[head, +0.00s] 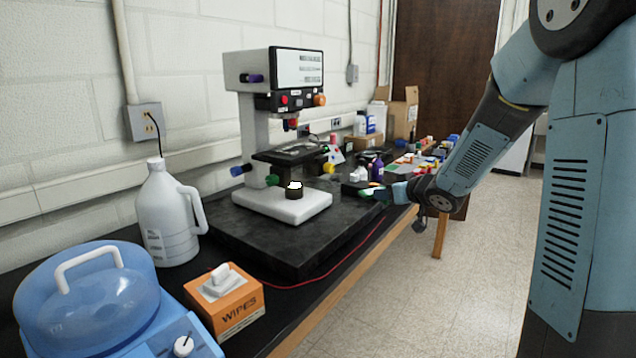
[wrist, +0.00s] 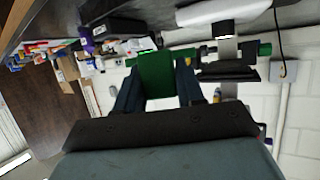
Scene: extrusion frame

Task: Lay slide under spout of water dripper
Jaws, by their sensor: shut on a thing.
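My gripper (head: 378,193) is at the right of the bench, just above its surface, beside the black mat. It is shut on a flat green piece, which looks like the slide (wrist: 157,76); in the wrist view it sits between the two dark fingers. In the head view only a small green edge shows at the fingertips. A white microscope-like device (head: 247,130) with a screen, coloured knobs and a dark stage (head: 292,153) stands left of my gripper. I cannot tell surely which thing is the water dripper or where its spout is.
A black mat (head: 290,250) lies under the device. A white jug (head: 166,215), a wipes box (head: 228,300) and a blue domed machine (head: 90,300) stand at the front left. Small bottles and cardboard boxes (head: 402,118) crowd the back. Open floor (head: 450,290) lies right of the bench.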

